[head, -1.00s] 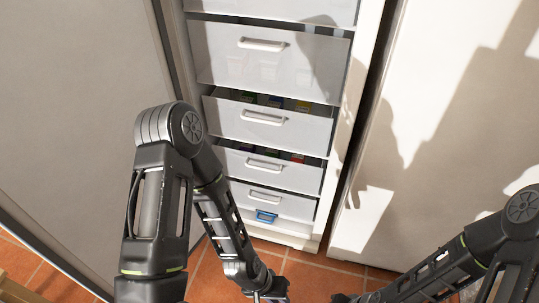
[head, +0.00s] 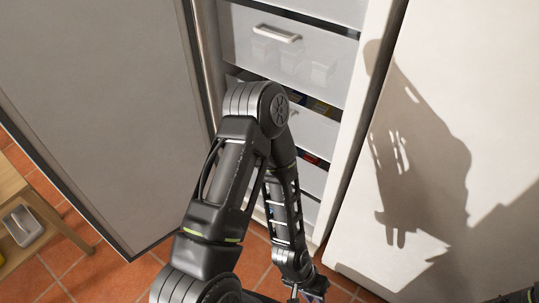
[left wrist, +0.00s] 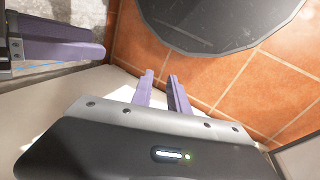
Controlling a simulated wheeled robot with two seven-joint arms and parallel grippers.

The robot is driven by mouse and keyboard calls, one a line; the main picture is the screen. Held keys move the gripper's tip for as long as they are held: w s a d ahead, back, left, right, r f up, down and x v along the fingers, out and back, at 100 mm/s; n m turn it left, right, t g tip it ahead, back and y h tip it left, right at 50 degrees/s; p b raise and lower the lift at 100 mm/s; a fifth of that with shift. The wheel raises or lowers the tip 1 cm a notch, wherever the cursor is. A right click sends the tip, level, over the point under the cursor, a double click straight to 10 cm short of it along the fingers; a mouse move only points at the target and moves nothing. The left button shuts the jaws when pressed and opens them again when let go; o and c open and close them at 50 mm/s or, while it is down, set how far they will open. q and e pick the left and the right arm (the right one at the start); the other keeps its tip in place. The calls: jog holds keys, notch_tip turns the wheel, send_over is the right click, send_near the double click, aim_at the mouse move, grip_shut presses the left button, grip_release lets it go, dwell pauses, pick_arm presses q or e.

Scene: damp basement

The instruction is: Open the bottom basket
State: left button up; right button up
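The freezer's stack of pale, translucent drawers stands in an open white cabinet in the head view. The bottom basket (head: 309,212) shows only as a strip to the right of my left arm; its front and handle are hidden. My left gripper (head: 310,291) is low in front of the cabinet, near the floor. In the left wrist view its two purple fingers (left wrist: 162,84) stand a little apart with nothing between them. A second pair of purple fingers, apparently my right gripper (left wrist: 65,40), is at the upper left of that view; its opening is unclear.
The open freezer door (head: 100,100) stands on the left. A large white panel (head: 480,120) stands on the right with my arm's shadow on it. A wooden table (head: 20,195) holding a metal container (head: 22,225) is at the far left. Orange tiled floor (head: 60,270) shows below.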

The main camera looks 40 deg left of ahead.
pick_arm(q)
jog(key=w+a+f+n+t+y+b, duration=0.1)
jog(key=w+a+f+n+t+b, duration=0.35)
jog(key=w+a+b, duration=0.55)
jog(key=w+a+f+n+t+b, duration=0.45)
jog(key=w+a+b, duration=0.2)
jog(key=w, duration=0.75)
jog(key=w+a+r+n+t+y+b, duration=0.1)
jog(key=a+b, duration=0.5)
jog(key=a, duration=0.8)
jog(key=w+a+r+n+t+y+b, duration=0.2)
jog(key=w+a+r+n+t+b, duration=0.2)
jog(key=a, duration=1)
jog(key=r+n+t+b, duration=0.1)
jog(key=n+b, duration=0.1)
jog(key=shift+w+a+b, duration=0.15)
jog(key=shift+w+b, duration=0.05)
jog(key=shift+b, duration=0.15)
